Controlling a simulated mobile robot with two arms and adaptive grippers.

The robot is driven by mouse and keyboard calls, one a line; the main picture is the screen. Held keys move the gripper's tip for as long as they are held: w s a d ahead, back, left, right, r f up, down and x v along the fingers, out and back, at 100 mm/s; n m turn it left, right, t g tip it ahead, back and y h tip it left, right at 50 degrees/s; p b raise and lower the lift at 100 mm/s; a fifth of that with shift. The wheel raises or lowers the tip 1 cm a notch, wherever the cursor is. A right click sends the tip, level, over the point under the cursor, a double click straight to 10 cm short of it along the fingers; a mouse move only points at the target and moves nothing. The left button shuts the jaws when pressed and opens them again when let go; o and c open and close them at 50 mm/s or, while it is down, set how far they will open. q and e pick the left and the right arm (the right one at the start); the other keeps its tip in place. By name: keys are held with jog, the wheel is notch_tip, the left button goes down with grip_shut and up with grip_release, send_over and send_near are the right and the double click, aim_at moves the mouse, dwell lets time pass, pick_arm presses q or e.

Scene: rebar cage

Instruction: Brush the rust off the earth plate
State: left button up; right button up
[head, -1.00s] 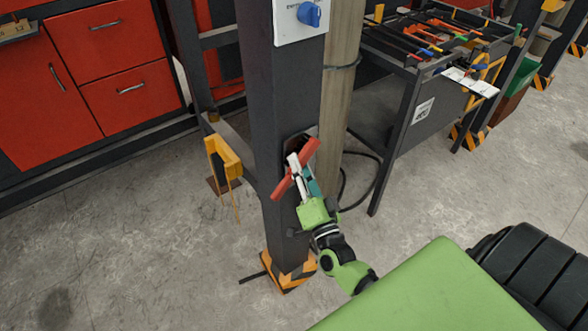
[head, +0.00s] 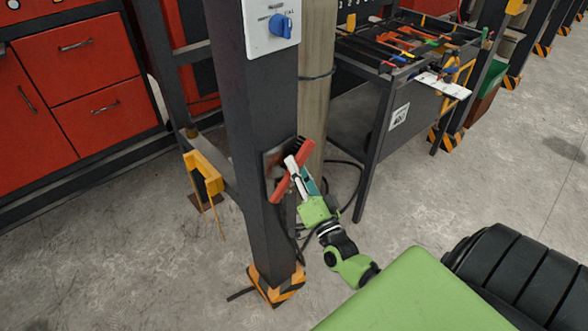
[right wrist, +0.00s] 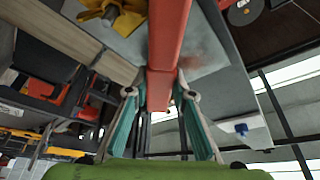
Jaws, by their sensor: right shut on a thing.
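The earth plate (head: 271,162) is a dark, brownish plate on the face of the dark steel column, partly hidden by the brush. The brush (head: 279,188) has a long red handle, tilted with its upper end to the right; dark bristles show near the plate. My right gripper (head: 297,172) is shut on the brush in front of the column. In the right wrist view the red handle (right wrist: 168,40) runs up between the two fingers (right wrist: 160,105). I cannot tell whether the bristles touch the plate. My left gripper is not in view.
A blue rotary switch on a white box (head: 270,27) sits higher on the column. A yellow bracket (head: 204,174) stands to the left. A wooden post (head: 316,95) and a tool cart (head: 372,125) are to the right. Red cabinets (head: 85,70) stand behind.

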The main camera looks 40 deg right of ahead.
jog(key=shift+s+a+r+p, duration=0.1)
jog(key=shift+a+p, duration=0.3)
jog(key=shift+a, duration=1.15)
jog(key=shift+s+a+p, duration=0.1)
jog(key=shift+a+p, duration=0.25)
jog(key=shift+a, duration=1.2)
jog(key=shift+s+a, duration=0.1)
jog(key=shift+a, duration=0.9)
jog(key=shift+s, duration=0.1)
jog(key=shift+s+d+p, duration=0.15)
jog(key=shift+s+p, duration=0.35)
jog(key=shift+s, duration=0.95)
jog(key=shift+s+d+p, duration=0.15)
jog(key=shift+s+p, duration=0.3)
jog(key=shift+s, duration=1)
jog(key=shift+s+d+p, duration=0.15)
jog(key=shift+s+p, duration=0.2)
jog(key=shift+s, duration=1.15)
